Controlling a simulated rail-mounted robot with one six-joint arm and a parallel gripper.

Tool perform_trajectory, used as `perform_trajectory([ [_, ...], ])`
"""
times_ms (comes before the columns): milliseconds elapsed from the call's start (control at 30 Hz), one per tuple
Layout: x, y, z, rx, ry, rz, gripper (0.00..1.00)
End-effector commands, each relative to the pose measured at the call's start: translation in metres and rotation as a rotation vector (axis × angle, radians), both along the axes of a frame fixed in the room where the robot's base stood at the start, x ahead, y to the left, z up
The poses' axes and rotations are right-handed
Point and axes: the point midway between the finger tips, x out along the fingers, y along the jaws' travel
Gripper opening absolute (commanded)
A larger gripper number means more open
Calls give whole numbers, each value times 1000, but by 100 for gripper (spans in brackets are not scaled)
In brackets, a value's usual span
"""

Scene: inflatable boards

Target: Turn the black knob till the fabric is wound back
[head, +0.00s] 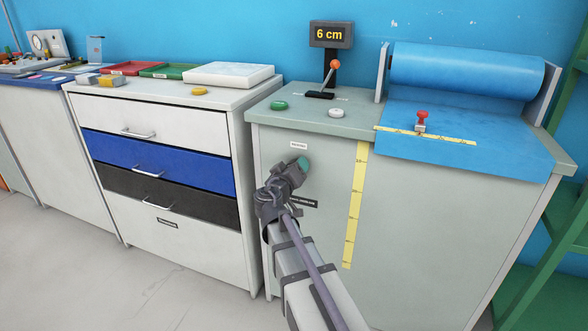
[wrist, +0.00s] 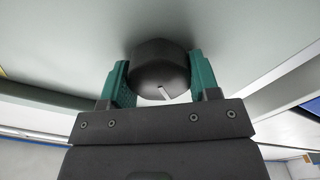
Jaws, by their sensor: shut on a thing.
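The black knob (wrist: 160,72) sits on the pale cabinet front and fills the middle of the wrist view. It has a short white mark near its lower edge. My gripper (wrist: 160,80) has its two green fingers on either side of the knob, shut on it. In the head view my gripper (head: 303,163) reaches the upper left of the cabinet front and hides the knob. The blue fabric (head: 465,140) comes off a thick blue roll (head: 465,72) and lies over the cabinet top, its end hanging slightly over the front edge. A display (head: 330,34) reads "6 cm".
A lever with an orange ball (head: 335,64), a green button (head: 278,106) and a white button (head: 336,113) are on the cabinet top. A red-knobbed piece (head: 422,117) stands on a yellow strip over the fabric. A yellow scale (head: 354,205) runs down the front. A drawer unit (head: 165,170) stands left.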

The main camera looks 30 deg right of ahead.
Motion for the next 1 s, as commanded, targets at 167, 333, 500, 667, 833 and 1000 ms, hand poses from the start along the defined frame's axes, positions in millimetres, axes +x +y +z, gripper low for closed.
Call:
perform_trajectory([
  [167,-1,0,0,110,-121,-1,32],
  [333,-1,-1,0,218,-241,-1,32],
  [500,-2,-1,1,324,-359,-1,32],
  [667,-2,-2,1,416,-462,-1,32],
  [833,-3,-2,1,495,-549,-1,32],
  [1000,-3,-2,1,549,-609,-1,32],
])
